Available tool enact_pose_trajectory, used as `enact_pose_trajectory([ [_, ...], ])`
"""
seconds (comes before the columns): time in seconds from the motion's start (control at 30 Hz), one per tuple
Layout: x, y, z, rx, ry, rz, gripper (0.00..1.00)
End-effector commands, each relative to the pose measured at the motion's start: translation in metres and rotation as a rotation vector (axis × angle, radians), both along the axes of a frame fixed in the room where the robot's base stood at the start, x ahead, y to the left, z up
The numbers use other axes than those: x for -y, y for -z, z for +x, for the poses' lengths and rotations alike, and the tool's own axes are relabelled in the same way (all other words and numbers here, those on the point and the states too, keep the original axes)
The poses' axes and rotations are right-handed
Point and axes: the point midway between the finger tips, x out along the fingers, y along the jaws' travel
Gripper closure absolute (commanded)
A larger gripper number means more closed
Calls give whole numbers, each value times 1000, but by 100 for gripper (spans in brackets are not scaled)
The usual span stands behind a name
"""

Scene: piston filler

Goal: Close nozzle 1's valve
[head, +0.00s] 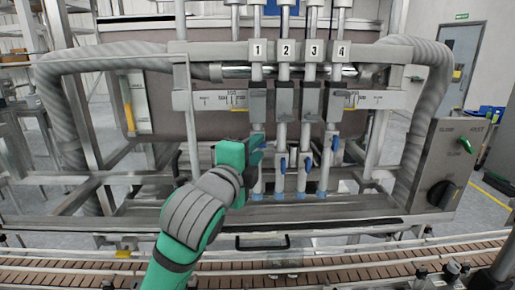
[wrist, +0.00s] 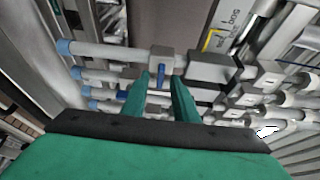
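Nozzle 1 (head: 257,184) is the upright grey tube under the plate marked 1 (head: 258,50), with a blue tip at its bottom. My green gripper (head: 257,149) is at its valve height and hides most of that valve in the head view. In the wrist view, nozzle 1's valve body (wrist: 161,53) lies just beyond my fingertips. Its blue handle (wrist: 162,69) shows in the gap between my two fingers (wrist: 161,78). The fingers are apart; whether either touches the handle I cannot tell.
A conveyor (head: 330,262) with rails runs along the front. A control box (head: 447,165) with a green switch and a black knob stands at the right.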

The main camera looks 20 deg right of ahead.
Motion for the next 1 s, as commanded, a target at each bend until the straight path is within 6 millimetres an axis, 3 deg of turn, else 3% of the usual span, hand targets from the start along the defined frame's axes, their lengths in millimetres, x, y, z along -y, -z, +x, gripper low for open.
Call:
enact_pose_trajectory([
  [0.3,-35,-1,-47,2,2,1,73],
  [0.5,-51,0,-68,1,3,1,73],
  [1.0,-59,0,-75,-2,0,-2,73],
])
